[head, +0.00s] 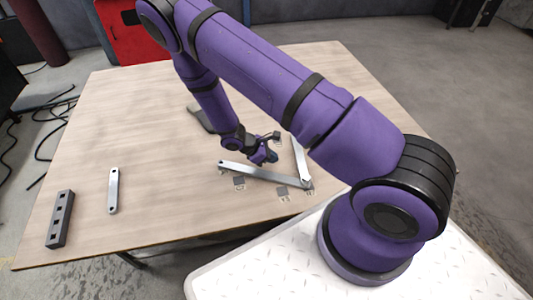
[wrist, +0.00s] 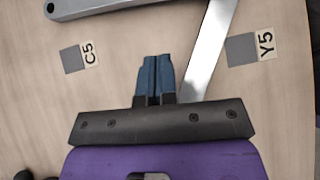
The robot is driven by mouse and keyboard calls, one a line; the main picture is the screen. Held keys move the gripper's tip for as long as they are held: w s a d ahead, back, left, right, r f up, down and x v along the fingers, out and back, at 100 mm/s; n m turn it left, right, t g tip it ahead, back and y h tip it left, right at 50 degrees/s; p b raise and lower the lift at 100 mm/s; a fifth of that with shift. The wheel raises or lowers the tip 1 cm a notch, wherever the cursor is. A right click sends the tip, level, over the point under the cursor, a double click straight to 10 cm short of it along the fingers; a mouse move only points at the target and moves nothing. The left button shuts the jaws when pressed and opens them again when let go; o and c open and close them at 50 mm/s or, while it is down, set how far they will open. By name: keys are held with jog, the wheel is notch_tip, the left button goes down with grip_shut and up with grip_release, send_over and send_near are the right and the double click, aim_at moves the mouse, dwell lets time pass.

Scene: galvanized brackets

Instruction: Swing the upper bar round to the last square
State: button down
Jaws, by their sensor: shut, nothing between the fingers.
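Two flat metal bars form a V on the table, meeting at a joint at the right in the head view. One long bar (head: 262,174) runs left from the joint; the other bar (head: 299,157) runs away from me. I cannot tell surely which lies on top. Grey squares lie around them, one (head: 239,182) near the long bar and one (head: 282,192) near the joint. The wrist view shows squares labelled C5 (wrist: 73,59) and Y5 (wrist: 242,48). My gripper (wrist: 154,62) is shut and empty, beside a pale bar (wrist: 208,48); contact is unclear.
A loose short bar (head: 113,190) and a dark block with square holes (head: 60,219) lie at the table's left. A dark flat object (head: 201,118) lies behind my gripper. The wooden table (head: 150,130) is otherwise mostly clear on the left.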

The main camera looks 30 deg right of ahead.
aim_at(301, 161)
jog(key=x, duration=0.5)
jog(key=shift+r, duration=0.1)
jog(key=shift+s+d+r, duration=0.1)
jog(key=shift+s+d, duration=0.15)
jog(key=shift+d, duration=0.25)
jog(key=shift+s+d, duration=0.25)
jog(key=shift+d, duration=0.25)
jog(key=shift+s+d, duration=0.2)
jog(key=shift+d, duration=0.45)
jog(key=d, duration=0.1)
jog(key=s+d, duration=0.1)
jog(key=shift+d, duration=0.3)
